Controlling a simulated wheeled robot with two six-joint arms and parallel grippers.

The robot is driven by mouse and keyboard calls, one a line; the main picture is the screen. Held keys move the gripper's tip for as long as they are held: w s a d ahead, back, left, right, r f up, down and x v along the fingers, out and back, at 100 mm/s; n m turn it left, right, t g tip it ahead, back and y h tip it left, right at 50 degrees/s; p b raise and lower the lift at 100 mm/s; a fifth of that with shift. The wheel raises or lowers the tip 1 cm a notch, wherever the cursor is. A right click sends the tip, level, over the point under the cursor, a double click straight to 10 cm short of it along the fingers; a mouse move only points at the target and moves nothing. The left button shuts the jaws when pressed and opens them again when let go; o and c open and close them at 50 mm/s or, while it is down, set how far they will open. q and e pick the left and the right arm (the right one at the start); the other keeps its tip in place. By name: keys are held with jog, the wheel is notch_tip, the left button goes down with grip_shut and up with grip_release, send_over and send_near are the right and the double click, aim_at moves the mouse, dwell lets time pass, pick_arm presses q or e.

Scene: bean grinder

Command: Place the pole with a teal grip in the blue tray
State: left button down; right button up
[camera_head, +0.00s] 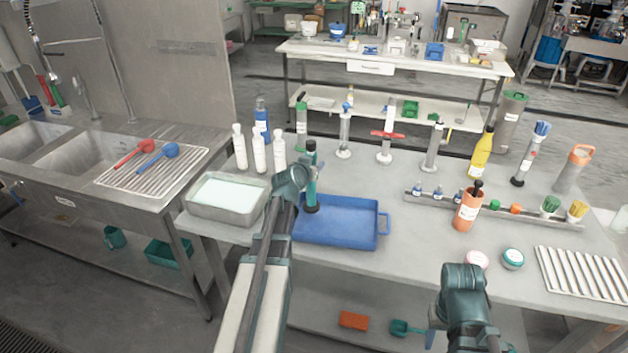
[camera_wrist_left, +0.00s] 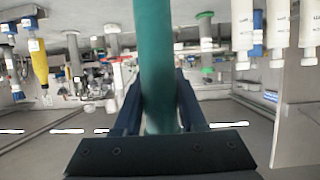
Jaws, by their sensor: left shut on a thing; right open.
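My left gripper (camera_head: 304,182) is shut on the pole with a teal grip (camera_head: 312,188). The pole stands upright, dark at its top end. In the left wrist view the teal grip (camera_wrist_left: 155,60) runs between the two fingers. The blue tray (camera_head: 365,240) lies on the table. The pole's lower end shows against the tray's left part; I cannot tell whether it touches the floor of the tray. My left arm hides the tray's left front corner. My right gripper (camera_head: 463,280) is open and empty at the table's front edge, right of the tray.
A grey basin (camera_head: 228,210) of pale liquid and several white bottles (camera_head: 259,153) stand left of the tray. An orange container (camera_head: 467,212) and a long rack (camera_head: 530,217) are to the right. Two small round jars (camera_head: 513,258) sit near the front edge.

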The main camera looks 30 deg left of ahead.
pick_arm(q)
notch_tip(320, 180, down, 4)
jog(key=b, duration=0.3)
jog(key=shift+r+b, duration=0.2)
jog(key=shift+b, duration=0.1)
jog(key=shift+f, duration=0.1)
jog(key=c, duration=0.9)
grip_release()
jog(key=shift+f, duration=0.1)
jog(key=o, duration=0.4)
jog(key=p+v, duration=0.1)
jog(key=v, duration=0.3)
jog(key=p+v, duration=0.2)
jog(key=v, duration=0.2)
jog(key=p+v, duration=0.1)
jog(key=v, duration=0.3)
jog(key=shift+r+p, duration=0.3)
jog(key=shift+r, duration=0.05)
